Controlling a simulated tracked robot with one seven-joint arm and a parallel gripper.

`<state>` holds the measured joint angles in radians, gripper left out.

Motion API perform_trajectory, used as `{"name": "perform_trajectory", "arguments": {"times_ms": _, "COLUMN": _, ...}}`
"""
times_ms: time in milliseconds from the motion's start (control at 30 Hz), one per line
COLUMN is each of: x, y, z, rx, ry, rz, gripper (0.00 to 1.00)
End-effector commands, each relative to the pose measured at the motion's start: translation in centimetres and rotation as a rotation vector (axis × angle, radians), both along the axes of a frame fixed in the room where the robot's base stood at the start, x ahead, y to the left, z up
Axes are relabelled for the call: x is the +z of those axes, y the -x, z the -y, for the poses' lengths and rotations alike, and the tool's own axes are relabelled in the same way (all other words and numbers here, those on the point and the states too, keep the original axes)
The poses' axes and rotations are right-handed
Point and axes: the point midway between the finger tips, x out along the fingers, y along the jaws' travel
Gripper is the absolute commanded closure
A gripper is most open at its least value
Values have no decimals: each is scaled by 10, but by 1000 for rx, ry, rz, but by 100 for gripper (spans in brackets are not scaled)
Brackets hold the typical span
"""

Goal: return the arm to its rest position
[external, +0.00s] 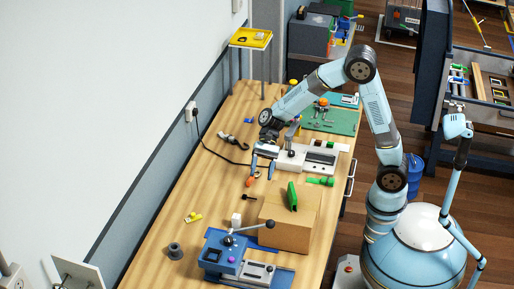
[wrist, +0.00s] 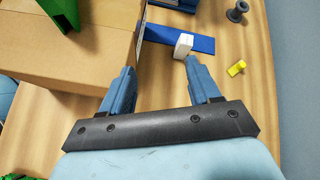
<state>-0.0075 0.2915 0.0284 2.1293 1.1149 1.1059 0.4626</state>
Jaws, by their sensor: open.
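My arm (external: 378,110) rises from my round base at the right of the external view and bends down over the workbench (external: 190,215). My gripper (external: 263,170) hangs above the bench, in front of the grey-white device. In the wrist view my gripper (wrist: 158,82) shows two blue fingers set well apart with nothing held between them. Beyond the fingertips in that view are a white block (wrist: 183,45) and a blue plate (wrist: 160,36). The fingers appear clear of the cardboard box (wrist: 75,45).
The cardboard box (external: 290,222) bears a green object (external: 292,196). A blue lever device (external: 225,252) stands at the near end. A grey-white device (external: 310,157) and a green mat (external: 335,120) lie farther back. A yellow tray stand (external: 250,38) is near the wall.

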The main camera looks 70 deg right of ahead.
Motion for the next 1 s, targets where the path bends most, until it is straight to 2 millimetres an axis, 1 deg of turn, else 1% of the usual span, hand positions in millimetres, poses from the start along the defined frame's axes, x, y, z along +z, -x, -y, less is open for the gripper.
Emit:
{"name": "perform_trajectory", "arguments": {"times_ms": 33, "x": 10, "y": 7, "z": 5, "rx": 20, "ry": 26, "rz": 39, "gripper": 38}}
{"name": "perform_trajectory", "arguments": {"times_ms": 100, "x": 20, "y": 17, "z": 11, "rx": 52, "ry": 62, "rz": 89, "gripper": 38}}
{"name": "perform_trajectory", "arguments": {"times_ms": 267, "x": 42, "y": 43, "z": 28, "rx": 136, "ry": 157, "rz": 208, "gripper": 38}}
{"name": "perform_trajectory", "arguments": {"times_ms": 500, "x": 72, "y": 90, "z": 54, "rx": 279, "ry": 314, "rz": 391, "gripper": 38}}
{"name": "perform_trajectory", "arguments": {"times_ms": 700, "x": 92, "y": 130, "z": 78, "rx": 401, "ry": 450, "rz": 533, "gripper": 38}}
{"name": "perform_trajectory", "arguments": {"times_ms": 1000, "x": 114, "y": 187, "z": 116, "rx": 581, "ry": 668, "rz": 728, "gripper": 38}}
